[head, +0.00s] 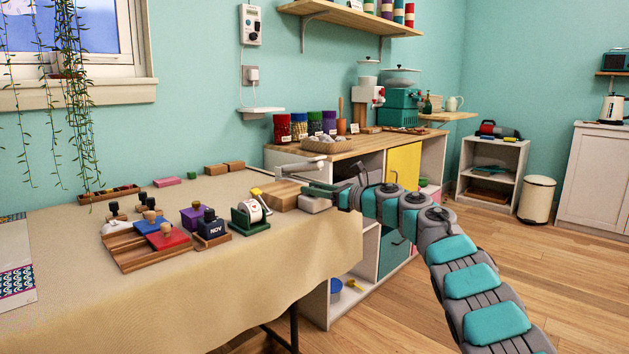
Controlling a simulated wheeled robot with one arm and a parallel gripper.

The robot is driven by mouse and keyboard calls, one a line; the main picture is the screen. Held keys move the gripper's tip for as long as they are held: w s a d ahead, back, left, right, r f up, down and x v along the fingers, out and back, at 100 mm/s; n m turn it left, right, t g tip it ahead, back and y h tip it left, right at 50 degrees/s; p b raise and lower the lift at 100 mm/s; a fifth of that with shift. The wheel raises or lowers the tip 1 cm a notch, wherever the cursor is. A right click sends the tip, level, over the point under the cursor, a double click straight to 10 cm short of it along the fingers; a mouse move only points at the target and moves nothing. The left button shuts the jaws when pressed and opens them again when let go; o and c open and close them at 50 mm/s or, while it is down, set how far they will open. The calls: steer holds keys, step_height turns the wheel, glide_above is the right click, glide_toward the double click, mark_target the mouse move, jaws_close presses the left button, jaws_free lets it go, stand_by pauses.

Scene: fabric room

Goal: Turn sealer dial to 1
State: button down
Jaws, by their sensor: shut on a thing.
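What looks like the sealer (284,195) stands at the right end of the cloth-covered table, with a wooden body and a pale lever arm (298,166) above it. A small light grey block (314,205) sits at its right end. My gripper (322,189) reaches in from the right and meets the sealer's right end, just above the grey block. Its jaws are shut on a small part there, apparently the dial. The dial's face and numbers are hidden or too small to read, so its setting cannot be told.
A tape dispenser (250,215), a NOV stamp block (211,230) and a wooden stamp rack (145,250) stand left of the sealer. A shelf unit (360,150) with jars and a basket stands behind. The table's front cloth (230,290) is clear.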

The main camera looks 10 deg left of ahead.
steer(key=shift+r+n+g+p, duration=0.1)
steer(key=shift+n+g+p, duration=0.2)
steer(key=shift+g+p, duration=0.15)
steer(key=c, duration=0.6)
jaws_free()
steer(key=shift+o, duration=0.2)
steer(key=b+v, duration=0.2)
steer(key=v, duration=0.5)
steer(key=shift+d+f, duration=0.2)
steer(key=shift+d, duration=0.15)
steer(key=shift+s, duration=0.15)
